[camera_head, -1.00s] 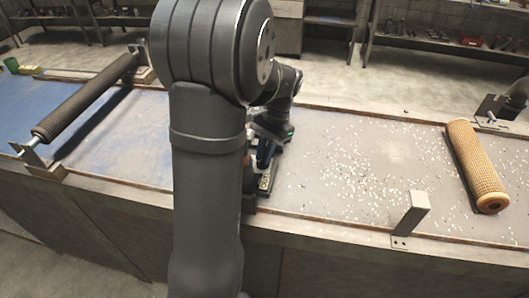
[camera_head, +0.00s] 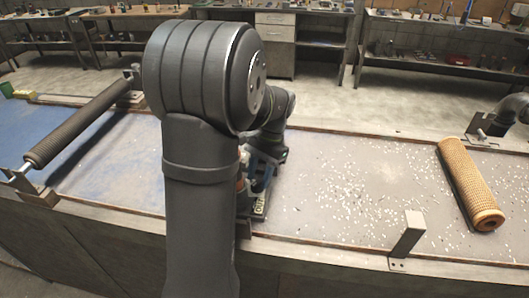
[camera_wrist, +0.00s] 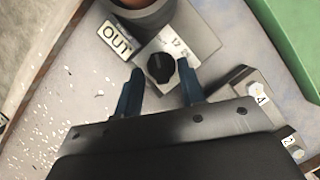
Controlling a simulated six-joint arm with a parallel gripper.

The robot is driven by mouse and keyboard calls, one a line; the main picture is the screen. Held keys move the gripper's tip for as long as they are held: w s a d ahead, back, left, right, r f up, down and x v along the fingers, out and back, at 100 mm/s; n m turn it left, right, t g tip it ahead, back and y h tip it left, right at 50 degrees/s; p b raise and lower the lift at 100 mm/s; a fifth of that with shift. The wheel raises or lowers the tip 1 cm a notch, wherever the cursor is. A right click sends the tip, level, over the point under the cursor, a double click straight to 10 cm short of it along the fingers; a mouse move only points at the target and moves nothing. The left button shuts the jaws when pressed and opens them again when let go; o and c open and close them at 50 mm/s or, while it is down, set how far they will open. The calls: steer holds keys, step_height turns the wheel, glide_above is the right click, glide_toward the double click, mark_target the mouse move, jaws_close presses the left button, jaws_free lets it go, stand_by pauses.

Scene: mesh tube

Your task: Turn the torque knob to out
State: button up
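The torque knob (camera_wrist: 160,68) is a small black knob on a light grey plate in the wrist view. A white sign reading OUT (camera_wrist: 115,39) lies to its upper left, and it also shows in the head view (camera_head: 259,207). My gripper (camera_wrist: 160,72) is open, with one blue finger on each side of the knob and a visible gap at both sides. In the head view my gripper (camera_head: 262,170) is partly hidden by my arm, and the knob is hidden there.
A green surface (camera_wrist: 295,35) is at upper right. In the head view a tan mesh tube (camera_head: 468,180) lies at right and a ribbed roller (camera_head: 80,122) at left. White bits litter the table.

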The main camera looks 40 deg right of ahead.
steer(key=v, duration=1.6)
steer(key=shift+r, duration=0.4)
steer(key=x, duration=1.7)
steer(key=shift+f, duration=0.3)
